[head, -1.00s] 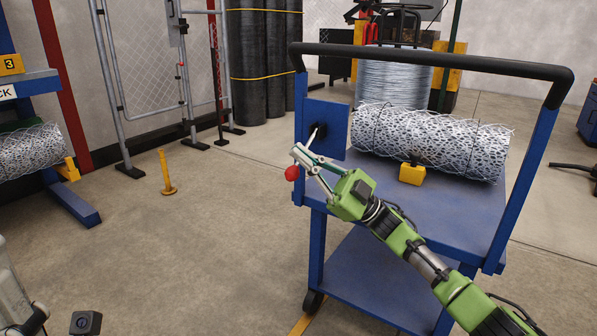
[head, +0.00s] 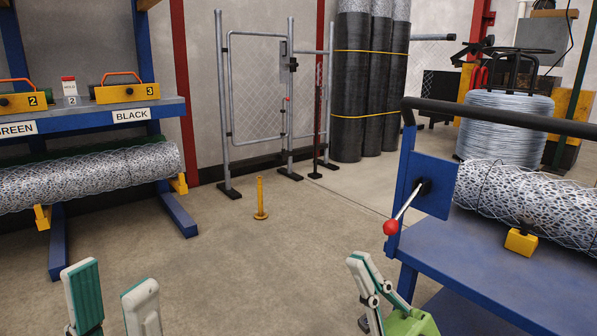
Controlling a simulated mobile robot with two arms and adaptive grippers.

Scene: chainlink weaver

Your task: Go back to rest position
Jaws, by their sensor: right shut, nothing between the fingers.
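My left gripper (head: 111,275) is in the bottom left of the head view. Its two pale, green-padded fingers stand apart with nothing between them. My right gripper (head: 359,262) is at the bottom centre, its fingers together and empty. It is apart from the lever with the red ball knob (head: 391,227), below and left of it in the picture. The lever slants down to the left from a blue plate on the blue cart (head: 440,250). Most of both arms is out of view.
A wire mesh roll (head: 530,200) lies on the cart behind a yellow block (head: 520,241). A blue rack (head: 180,215) at left holds another mesh roll (head: 90,175). A yellow post (head: 260,200) stands on the floor. The floor between rack and cart is otherwise open.

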